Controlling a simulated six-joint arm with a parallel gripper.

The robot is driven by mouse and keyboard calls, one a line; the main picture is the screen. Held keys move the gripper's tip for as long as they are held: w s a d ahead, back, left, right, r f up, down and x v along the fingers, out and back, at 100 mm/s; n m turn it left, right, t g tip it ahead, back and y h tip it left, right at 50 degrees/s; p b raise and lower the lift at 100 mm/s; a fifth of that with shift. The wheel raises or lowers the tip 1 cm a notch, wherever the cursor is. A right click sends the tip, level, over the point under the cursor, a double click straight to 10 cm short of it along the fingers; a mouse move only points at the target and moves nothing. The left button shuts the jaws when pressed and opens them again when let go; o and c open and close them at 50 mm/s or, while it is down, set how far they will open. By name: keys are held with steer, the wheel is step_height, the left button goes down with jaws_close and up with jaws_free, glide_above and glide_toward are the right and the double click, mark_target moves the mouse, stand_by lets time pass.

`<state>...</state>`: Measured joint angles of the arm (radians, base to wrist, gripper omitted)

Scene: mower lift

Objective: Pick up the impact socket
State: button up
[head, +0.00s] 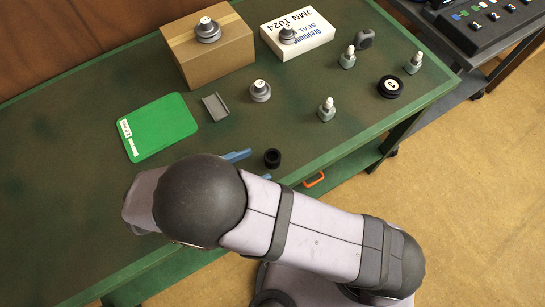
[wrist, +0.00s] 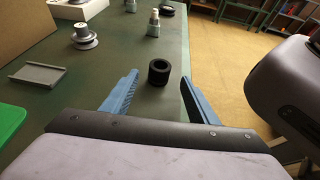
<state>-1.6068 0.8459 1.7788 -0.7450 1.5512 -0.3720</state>
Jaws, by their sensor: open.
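The impact socket, a short black cylinder with a dark open top (head: 272,158), stands upright on the green table near its front edge. In the wrist view the socket (wrist: 158,72) appears between the tips of my gripper (wrist: 160,80) and a little beyond them. My gripper (head: 252,167) is open and empty, its blue fingers spread. In the head view the fingertips are just left of the socket, and my arm hides most of the gripper.
A cardboard box (head: 207,55) and a white box (head: 297,36) each carry a grey part. A green mat (head: 157,127), a grey tray (head: 216,107), a grey pulley-like part (head: 260,91), several bolt-like parts and a black ring (head: 390,87) lie around. The table around the socket is clear.

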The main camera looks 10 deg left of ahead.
mark_target(266, 160)
steer(key=shift+r+p+x, duration=0.2)
steer(key=shift+p+x, duration=0.8)
steer(key=shift+x, duration=2.75)
steer(key=shift+a, duration=0.1)
steer(key=c, duration=1.2)
